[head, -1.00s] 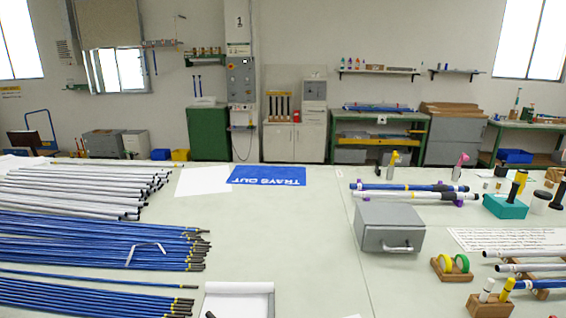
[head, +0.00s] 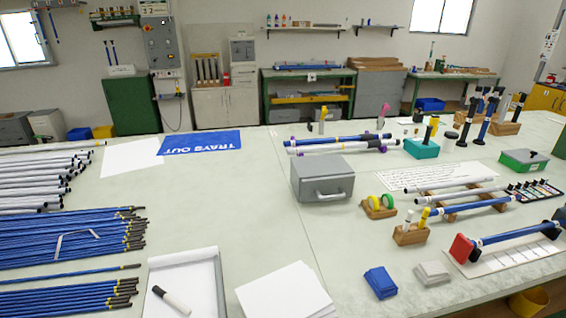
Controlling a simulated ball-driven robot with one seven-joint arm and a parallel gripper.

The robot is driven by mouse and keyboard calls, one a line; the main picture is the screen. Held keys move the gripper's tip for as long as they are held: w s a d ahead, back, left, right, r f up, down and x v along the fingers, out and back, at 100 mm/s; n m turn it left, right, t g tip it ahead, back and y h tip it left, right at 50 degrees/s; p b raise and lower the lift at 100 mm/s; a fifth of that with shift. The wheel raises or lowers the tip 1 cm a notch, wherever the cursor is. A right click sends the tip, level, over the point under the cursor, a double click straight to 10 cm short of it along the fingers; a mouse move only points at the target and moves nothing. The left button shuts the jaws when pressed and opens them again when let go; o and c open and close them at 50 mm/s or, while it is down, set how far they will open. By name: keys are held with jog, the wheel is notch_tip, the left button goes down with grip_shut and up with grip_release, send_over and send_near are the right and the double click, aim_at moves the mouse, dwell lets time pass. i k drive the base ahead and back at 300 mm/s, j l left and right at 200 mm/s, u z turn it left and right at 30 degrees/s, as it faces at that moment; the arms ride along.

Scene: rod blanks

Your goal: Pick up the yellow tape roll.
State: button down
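The yellow tape roll (head: 374,202) stands upright in a small wooden holder (head: 379,213) on the right half of the table. A green tape roll (head: 387,201) stands in the same holder, just to its right. The holder is in front of and to the right of a grey metal box (head: 322,178). My gripper is not in view.
A wooden block with markers (head: 410,236) stands close in front right of the holder. Rods on a wooden rack (head: 455,198) lie to the right. Blue cloth (head: 380,282) and grey cloth (head: 432,274) lie nearer. Bare table (head: 260,215) is left of the box.

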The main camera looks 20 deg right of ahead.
aim_at(373, 202)
jog(key=z, duration=1.6)
jog(key=i+l, duration=0.35)
jog(key=i+l+u, duration=0.1)
jog(key=i+l, duration=0.25)
jog(key=l, duration=0.2)
jog(key=i+l, duration=0.3)
jog(key=l, duration=0.15)
jog(key=i+l+u, duration=0.1)
jog(key=u, duration=1.75)
